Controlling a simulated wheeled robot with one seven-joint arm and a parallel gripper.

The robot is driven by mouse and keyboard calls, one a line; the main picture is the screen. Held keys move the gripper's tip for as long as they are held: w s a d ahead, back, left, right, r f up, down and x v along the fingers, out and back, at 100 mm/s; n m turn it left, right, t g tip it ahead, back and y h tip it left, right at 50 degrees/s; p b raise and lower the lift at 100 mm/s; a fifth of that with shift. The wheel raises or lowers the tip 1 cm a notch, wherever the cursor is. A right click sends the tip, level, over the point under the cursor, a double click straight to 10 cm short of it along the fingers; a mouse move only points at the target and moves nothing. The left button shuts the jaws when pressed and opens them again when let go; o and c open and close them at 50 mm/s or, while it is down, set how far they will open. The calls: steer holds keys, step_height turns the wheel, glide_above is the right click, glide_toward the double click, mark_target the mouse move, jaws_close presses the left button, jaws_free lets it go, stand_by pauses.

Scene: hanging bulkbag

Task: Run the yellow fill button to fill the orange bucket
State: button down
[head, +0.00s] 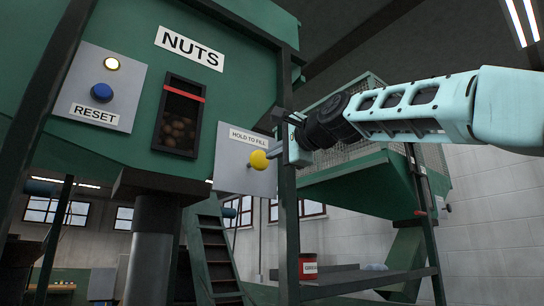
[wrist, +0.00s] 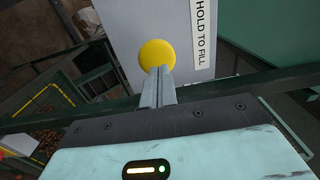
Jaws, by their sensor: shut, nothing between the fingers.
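The yellow fill button (head: 259,160) sticks out from a grey panel (head: 232,178) labelled HOLD TO FILL. My gripper (head: 275,153) is shut and empty, its fingertips pointing at the button from the right. In the wrist view, the closed fingertips (wrist: 162,70) overlap the lower edge of the yellow button (wrist: 157,53). I cannot tell whether they touch it or whether it is pressed in. I cannot make out the orange bucket in either view.
The green NUTS hopper (head: 140,140) has a window (head: 178,120) showing nuts below a red line. A blue RESET button (head: 101,92) sits under a lit lamp (head: 112,63). A dark post (head: 287,215) stands by the fill panel. A red can (head: 308,265) is beyond it.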

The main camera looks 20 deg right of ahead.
steer(key=shift+s+d+f+b, duration=0.1)
steer(key=shift+s+f+b, duration=0.2)
steer(key=shift+f, duration=0.1)
steer(key=b+v, duration=0.3)
steer(key=v, duration=0.5)
steer(key=shift+r+b, duration=0.3)
steer(key=shift+b, duration=0.1)
steer(key=shift+w, duration=0.1)
